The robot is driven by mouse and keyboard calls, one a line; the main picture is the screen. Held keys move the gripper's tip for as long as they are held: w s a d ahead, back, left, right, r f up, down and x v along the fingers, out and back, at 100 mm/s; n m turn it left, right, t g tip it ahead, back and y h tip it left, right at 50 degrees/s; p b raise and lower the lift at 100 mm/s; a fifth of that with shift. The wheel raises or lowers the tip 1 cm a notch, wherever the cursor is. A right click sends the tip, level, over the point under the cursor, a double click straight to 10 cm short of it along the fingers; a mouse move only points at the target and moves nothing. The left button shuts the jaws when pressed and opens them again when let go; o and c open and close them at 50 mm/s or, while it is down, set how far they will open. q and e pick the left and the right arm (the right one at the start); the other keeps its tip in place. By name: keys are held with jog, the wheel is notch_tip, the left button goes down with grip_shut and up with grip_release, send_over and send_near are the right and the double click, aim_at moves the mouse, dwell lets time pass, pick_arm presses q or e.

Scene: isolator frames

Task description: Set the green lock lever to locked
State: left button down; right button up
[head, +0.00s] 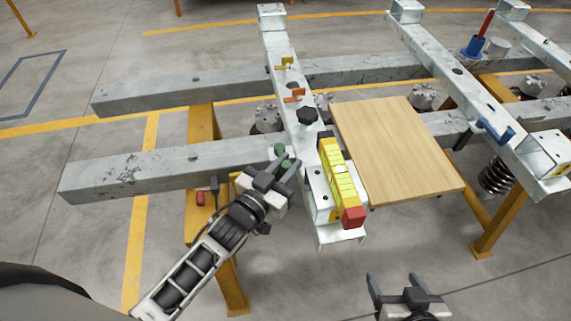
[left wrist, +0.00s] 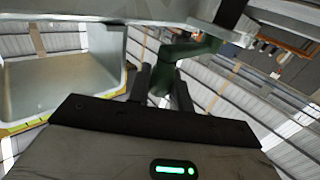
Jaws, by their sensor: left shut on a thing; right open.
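The green lock lever (head: 281,150) sits on the near part of the grey steel beam in the head view, left of the yellow block. My left gripper (head: 285,165) is at it, shut on its green handle. In the left wrist view, the lever (left wrist: 187,50) runs down from the beam, and its lower end lies between the fingers of my left gripper (left wrist: 163,85). The fingers hide part of the handle in both views. My right gripper (head: 405,290) is open and empty at the bottom of the head view, clear of the beams.
A yellow block with a red end (head: 340,180) and a black knob (head: 306,116) stand on the same beam. Orange (head: 294,96) and yellow (head: 285,63) levers sit farther back. A wooden board (head: 395,145) lies to the right. A blue lever (head: 494,130) is on another beam.

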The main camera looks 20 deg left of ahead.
pick_arm(q)
jog(key=c, duration=1.3)
grip_release()
jog(key=shift+d, duration=0.15)
jog(key=shift+s, duration=0.25)
jog(key=b+v, duration=0.1)
jog(key=v, duration=1.4)
jog(key=shift+s+a, duration=0.2)
jog(key=shift+a, duration=0.05)
jog(key=shift+w, duration=0.1)
